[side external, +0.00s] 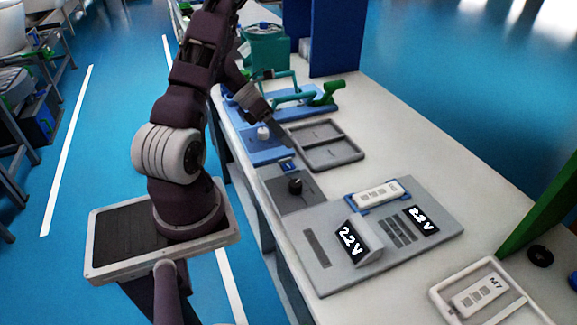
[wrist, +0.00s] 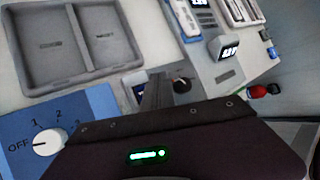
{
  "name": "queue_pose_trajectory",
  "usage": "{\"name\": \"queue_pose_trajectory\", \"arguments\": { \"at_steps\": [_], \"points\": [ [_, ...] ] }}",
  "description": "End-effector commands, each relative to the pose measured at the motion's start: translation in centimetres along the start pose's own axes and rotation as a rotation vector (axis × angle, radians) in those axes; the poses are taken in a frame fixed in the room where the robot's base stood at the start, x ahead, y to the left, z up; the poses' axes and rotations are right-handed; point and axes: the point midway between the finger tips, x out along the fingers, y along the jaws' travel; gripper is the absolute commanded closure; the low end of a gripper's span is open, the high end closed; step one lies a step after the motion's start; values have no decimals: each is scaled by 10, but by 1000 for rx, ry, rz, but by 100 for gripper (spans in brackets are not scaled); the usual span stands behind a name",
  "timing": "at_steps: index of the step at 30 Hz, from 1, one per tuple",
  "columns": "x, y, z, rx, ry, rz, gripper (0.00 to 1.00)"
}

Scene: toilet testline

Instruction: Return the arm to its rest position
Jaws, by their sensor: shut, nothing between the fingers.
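My gripper (side external: 284,139) hangs over the near edge of the worktable in the side external view, above the blue panel and beside the grey tray. In the wrist view its fingers (wrist: 157,88) are together, with nothing seen between them. A blue panel with a white knob (wrist: 47,142) marked OFF, 1 and 2 lies at the lower left of the wrist view. The empty two-compartment grey tray (side external: 325,160) lies just right of my gripper. The exact height of the fingers above the table is hard to tell.
A grey panel with a black knob (side external: 295,186) lies nearer the camera. A white tray (side external: 437,294) holds a remote marked M7. Green clamps (side external: 325,94) and a blue upright panel (side external: 338,40) stand behind.

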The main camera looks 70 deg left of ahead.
Motion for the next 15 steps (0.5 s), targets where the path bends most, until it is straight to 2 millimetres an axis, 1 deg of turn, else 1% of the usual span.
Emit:
{"name": "queue_pose_trajectory", "arguments": {
  "at_steps": [12,14,15],
  "points": [
    [0,0,0,4,1,-1,100],
    [0,-9,8,49,10,-9,100],
    [-1,-22,19,121,23,-21,100]
  ]
}}
